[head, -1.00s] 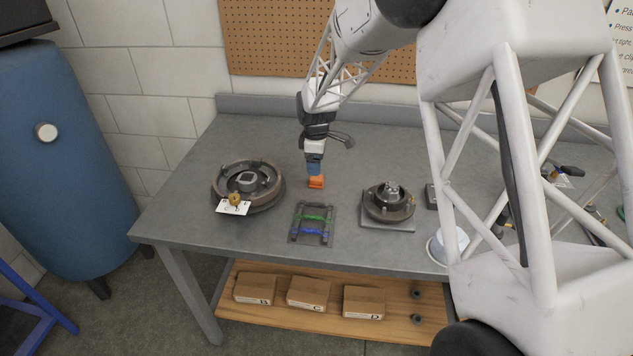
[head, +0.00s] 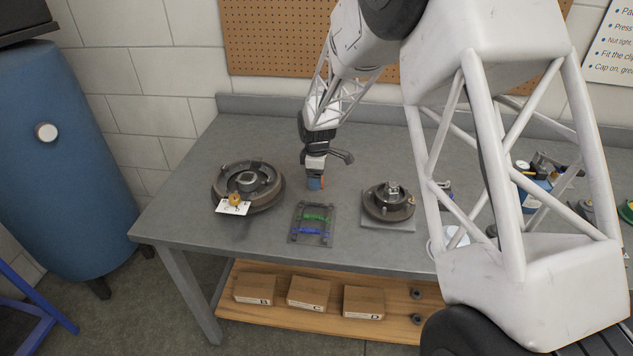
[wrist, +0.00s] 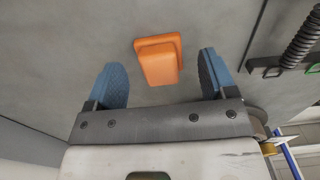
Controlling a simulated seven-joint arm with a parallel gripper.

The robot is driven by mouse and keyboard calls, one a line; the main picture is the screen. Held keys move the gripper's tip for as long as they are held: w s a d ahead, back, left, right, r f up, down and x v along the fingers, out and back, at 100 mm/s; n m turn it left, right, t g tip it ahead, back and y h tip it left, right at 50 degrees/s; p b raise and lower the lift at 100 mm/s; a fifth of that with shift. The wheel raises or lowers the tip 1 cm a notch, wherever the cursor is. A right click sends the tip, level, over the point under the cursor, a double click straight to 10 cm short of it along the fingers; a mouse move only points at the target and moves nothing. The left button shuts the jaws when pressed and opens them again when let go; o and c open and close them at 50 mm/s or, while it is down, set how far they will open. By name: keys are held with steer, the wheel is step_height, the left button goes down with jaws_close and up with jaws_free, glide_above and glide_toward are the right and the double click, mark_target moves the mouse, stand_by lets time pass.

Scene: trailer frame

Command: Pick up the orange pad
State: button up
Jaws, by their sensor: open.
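The orange pad (wrist: 160,62) is a block with a wider flange, lying on the grey bench. In the wrist view it sits between the fingertips, with gaps to both fingers. In the head view only a thin orange sliver (head: 323,182) shows, the rest being hidden by my gripper (head: 315,183). My gripper is open, with blue fingers on either side of the pad (wrist: 161,68). The fingers point down close to the bench. I cannot tell exactly how far down around the pad they reach.
A rack with a green and a blue bar (head: 311,240) lies just in front of my gripper. A round drum with a tag (head: 270,198) stands to the left and a smaller hub on a plate (head: 385,223) to the right. Bench behind my gripper is clear.

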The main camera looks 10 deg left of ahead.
steer(key=shift+f, duration=0.6)
steer(key=shift+c, duration=0.4)
steer(key=c, duration=0.9)
steer(key=shift+r, duration=0.2)
steer(key=shift+r, duration=4.8)
